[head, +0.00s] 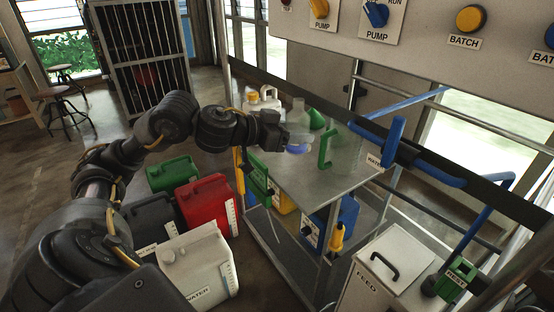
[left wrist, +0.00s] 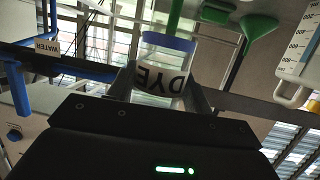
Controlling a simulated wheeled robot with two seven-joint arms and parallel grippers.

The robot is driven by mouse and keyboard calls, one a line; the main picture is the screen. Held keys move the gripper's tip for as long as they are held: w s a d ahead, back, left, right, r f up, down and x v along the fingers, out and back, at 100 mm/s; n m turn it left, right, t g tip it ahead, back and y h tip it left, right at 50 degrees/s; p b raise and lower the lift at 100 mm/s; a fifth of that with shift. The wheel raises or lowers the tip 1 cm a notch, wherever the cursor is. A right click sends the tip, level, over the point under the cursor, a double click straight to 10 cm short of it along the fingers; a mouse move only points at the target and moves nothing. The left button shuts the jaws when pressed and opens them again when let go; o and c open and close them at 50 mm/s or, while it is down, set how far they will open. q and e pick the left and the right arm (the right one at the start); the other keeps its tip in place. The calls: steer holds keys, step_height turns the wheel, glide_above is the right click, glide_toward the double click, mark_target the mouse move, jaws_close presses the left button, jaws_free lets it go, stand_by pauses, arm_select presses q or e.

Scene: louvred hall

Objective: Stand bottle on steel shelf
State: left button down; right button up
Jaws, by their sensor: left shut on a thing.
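My left gripper (head: 283,138) is shut on a clear bottle (head: 299,139) with a blue band at one end. In the left wrist view the bottle (left wrist: 166,62) sits between the two fingers (left wrist: 160,84), and its DYE label reads upside down. The steel shelf (head: 290,180) is a flat grey metal top on a frame, below the held bottle in the head view. Whether the bottle touches it I cannot tell. My right gripper is in neither view.
A white jug (head: 264,101), a green funnel (head: 316,120) and a green upright handle (head: 325,148) are near the shelf's far side. A blue pipe (head: 435,170) runs along the right. Red (head: 205,203) and white (head: 197,262) cans stand on the floor at left.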

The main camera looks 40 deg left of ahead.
arm_select(q)
steer(key=w+a+f+b, duration=0.1)
steer(key=w+a+f, duration=0.1)
steer(key=a+f, duration=0.1)
steer(key=w+a+f+b, duration=0.1)
steer(key=w+a+f, duration=0.1)
steer(key=a+f, duration=0.1)
steer(key=w+a+f+b, duration=0.2)
steer(key=a+f, duration=0.1)
steer(key=a, duration=0.2)
steer(key=shift+w, duration=0.4)
steer(key=f, duration=0.2)
steer(key=f+b, duration=0.1)
steer(key=shift+w+a+f, duration=0.15)
steer(key=shift+w+a, duration=0.05)
steer(key=shift+a, duration=0.1)
steer(key=shift+f, duration=0.3)
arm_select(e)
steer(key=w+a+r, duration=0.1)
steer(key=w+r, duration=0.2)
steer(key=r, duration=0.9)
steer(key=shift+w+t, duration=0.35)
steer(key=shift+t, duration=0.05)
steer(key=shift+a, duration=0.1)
arm_select(q)
steer(key=shift+f, duration=0.2)
steer(key=c, duration=0.6)
jaws_free()
